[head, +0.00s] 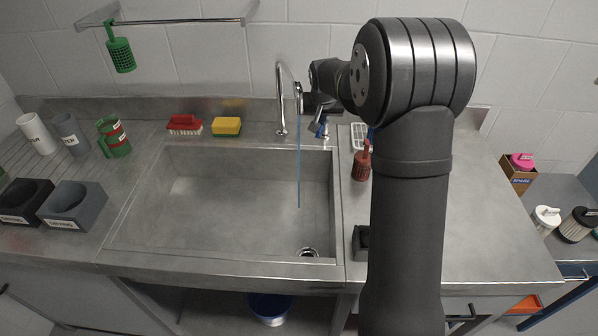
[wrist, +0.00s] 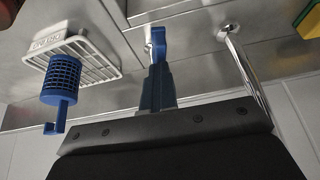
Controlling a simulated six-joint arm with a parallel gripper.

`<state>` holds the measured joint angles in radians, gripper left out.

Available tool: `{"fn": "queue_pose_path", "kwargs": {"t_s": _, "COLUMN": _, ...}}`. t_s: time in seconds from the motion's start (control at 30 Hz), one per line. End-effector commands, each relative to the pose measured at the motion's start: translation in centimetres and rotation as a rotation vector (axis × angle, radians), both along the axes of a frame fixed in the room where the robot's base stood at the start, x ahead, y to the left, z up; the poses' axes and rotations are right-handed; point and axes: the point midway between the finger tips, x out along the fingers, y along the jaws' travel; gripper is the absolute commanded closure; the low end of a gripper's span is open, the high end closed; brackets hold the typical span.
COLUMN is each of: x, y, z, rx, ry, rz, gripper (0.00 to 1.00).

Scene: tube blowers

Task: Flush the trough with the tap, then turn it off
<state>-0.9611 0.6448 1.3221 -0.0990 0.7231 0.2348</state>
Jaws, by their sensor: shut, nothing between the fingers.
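The chrome tap (head: 281,100) stands at the back edge of the steel trough (head: 220,215). A thin blue stream of water (head: 298,160) falls from its spout into the trough, near the right side. The drain (head: 309,252) is at the front right of the basin. The tap's blue lever (head: 322,126) stands just right of the spout; it also shows in the wrist view (wrist: 158,45). My gripper (wrist: 157,75) is shut and empty, its fingertips close by the lever. I cannot tell whether they touch it. The spout also shows in the wrist view (wrist: 245,65).
A red brush (head: 184,124) and a yellow sponge (head: 227,126) lie behind the trough. A white rack (wrist: 85,55) with a blue mesh basket (wrist: 60,80) is beside the tap. A red-brown bottle (head: 362,162) stands right of the trough. Cups and holders occupy the left counter.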

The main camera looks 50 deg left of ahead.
Motion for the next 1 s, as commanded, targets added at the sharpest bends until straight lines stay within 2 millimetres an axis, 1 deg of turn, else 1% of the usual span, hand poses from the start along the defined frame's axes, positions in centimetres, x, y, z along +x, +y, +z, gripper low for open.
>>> {"fn": "queue_pose_path", "kwargs": {"t_s": 0.03, "x": -0.8, "y": -1.5, "z": -3.2, "rx": -0.062, "ry": 0.045, "rz": -0.006, "gripper": 1.00}}
{"fn": "queue_pose_path", "kwargs": {"t_s": 0.3, "x": -0.6, "y": -1.7, "z": -3.1, "rx": -0.063, "ry": 0.045, "rz": -0.008, "gripper": 1.00}}
{"fn": "queue_pose_path", "kwargs": {"t_s": 0.63, "x": 0.4, "y": -3.4, "z": -3.2, "rx": -0.064, "ry": 0.045, "rz": -0.009, "gripper": 1.00}}
{"fn": "queue_pose_path", "kwargs": {"t_s": 1.0, "x": 0.5, "y": -3.5, "z": -3.2, "rx": -0.064, "ry": 0.044, "rz": -0.007, "gripper": 1.00}}
